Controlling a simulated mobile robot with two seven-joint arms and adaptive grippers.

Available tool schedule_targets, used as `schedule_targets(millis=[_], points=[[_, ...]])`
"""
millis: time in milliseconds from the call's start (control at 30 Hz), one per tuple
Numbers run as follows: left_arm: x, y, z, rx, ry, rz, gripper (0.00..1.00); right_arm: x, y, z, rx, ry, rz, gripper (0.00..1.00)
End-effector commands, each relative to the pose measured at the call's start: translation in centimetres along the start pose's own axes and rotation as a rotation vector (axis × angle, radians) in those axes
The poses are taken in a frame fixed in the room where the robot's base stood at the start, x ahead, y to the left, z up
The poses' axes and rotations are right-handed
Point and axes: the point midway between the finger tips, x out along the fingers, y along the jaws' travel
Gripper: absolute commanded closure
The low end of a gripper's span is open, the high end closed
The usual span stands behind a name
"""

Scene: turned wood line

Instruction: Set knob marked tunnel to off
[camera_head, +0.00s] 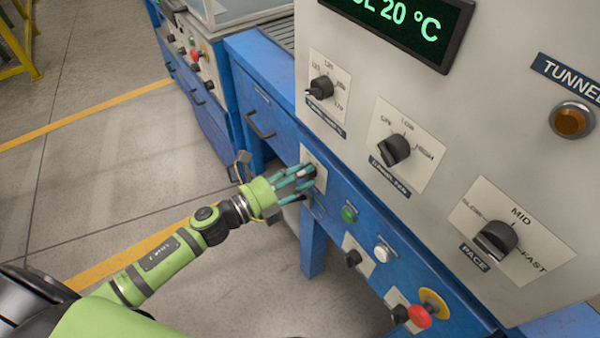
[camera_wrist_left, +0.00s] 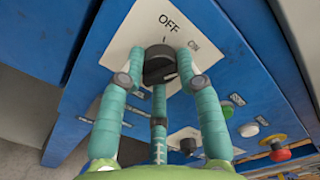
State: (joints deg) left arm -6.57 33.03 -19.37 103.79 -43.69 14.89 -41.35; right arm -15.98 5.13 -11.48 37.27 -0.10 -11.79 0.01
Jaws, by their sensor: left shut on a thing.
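A dark knob (camera_wrist_left: 158,64) sits on a white plate (camera_wrist_left: 128,45) marked OFF and ON in the left wrist view. The fingers of my left gripper (camera_head: 306,178) are closed around this knob, on the blue front panel in the head view. OFF is above the knob and ON is to its upper right. The fingers hide part of the knob, and I cannot tell which mark it points to. No name label for this knob is readable. My right gripper is not in view.
The grey panel carries a tunnel fan knob (camera_head: 394,150), a pace knob (camera_head: 495,240), another selector (camera_head: 321,88) and an amber lamp (camera_head: 572,120) under a TUNNEL sign. Green (camera_head: 349,214), white (camera_head: 384,251) and red (camera_head: 420,316) buttons lie along the blue panel.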

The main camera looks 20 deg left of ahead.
Motion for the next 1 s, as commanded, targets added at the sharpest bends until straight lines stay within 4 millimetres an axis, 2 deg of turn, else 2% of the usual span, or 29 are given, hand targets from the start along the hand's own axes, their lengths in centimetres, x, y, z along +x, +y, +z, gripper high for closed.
schedule_targets(millis=[200, 300, 467, 733, 1000], points=[[0.0, -0.2, -0.3, -0.185, 0.009, 0.001, 0.98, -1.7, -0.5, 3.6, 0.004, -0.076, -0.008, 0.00], [0.0, -0.3, -0.4, -0.281, 0.010, 0.001, 0.98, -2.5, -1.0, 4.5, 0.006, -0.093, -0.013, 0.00], [0.0, -0.3, -0.4, -0.435, 0.010, 0.002, 0.98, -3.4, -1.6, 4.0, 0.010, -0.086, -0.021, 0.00], [0.0, -0.4, -0.4, -0.671, 0.011, 0.001, 0.98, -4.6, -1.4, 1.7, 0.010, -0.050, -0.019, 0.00], [0.0, -0.3, -0.4, -0.840, 0.011, 0.001, 0.98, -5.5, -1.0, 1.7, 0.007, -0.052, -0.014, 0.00]])
